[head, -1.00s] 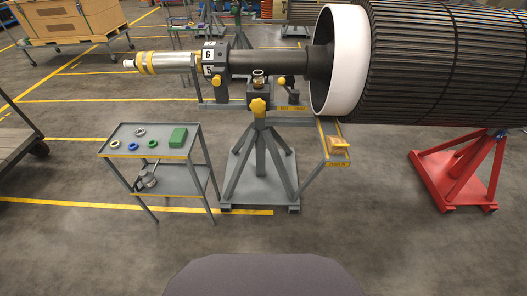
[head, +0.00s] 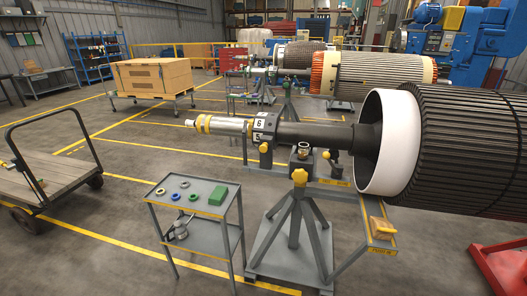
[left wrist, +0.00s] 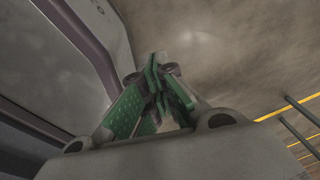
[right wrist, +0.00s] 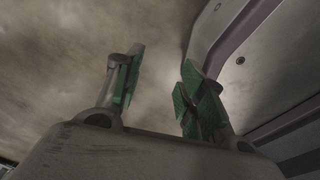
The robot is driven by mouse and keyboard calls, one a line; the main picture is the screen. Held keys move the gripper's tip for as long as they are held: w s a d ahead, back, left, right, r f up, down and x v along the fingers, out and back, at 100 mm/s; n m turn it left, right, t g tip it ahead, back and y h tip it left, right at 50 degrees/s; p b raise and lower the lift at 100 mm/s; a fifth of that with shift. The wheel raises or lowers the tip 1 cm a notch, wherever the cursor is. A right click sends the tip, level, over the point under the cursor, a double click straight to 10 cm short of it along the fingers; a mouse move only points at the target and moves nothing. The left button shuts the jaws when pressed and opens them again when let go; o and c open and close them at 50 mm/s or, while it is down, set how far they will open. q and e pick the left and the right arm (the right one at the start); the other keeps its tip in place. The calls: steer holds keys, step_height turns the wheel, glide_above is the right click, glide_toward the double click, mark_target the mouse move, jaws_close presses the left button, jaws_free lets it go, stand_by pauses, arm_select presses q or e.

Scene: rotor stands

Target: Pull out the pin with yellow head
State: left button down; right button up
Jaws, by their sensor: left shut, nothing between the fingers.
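A rotor shaft (head: 318,133) rests on a grey stand (head: 290,228) in the head view. Several yellow-headed parts show there: a yellow knob (head: 264,147) under the numbered collar, a larger yellow knob (head: 300,177) on the front of the stand's top, and a small yellow ball (head: 326,154) right of it. I cannot tell for sure which one is the pin. My left gripper (left wrist: 158,75) is shut and empty over bare floor in its wrist view. My right gripper (right wrist: 162,72) is open and empty in its wrist view. Neither gripper shows in the head view.
A small yellow-edged tray (head: 380,244) is at the stand's right. A flat trolley (head: 50,175) is at far left. Floor between trolley and cart is clear.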

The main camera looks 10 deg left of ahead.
steer(key=shift+d, duration=0.25)
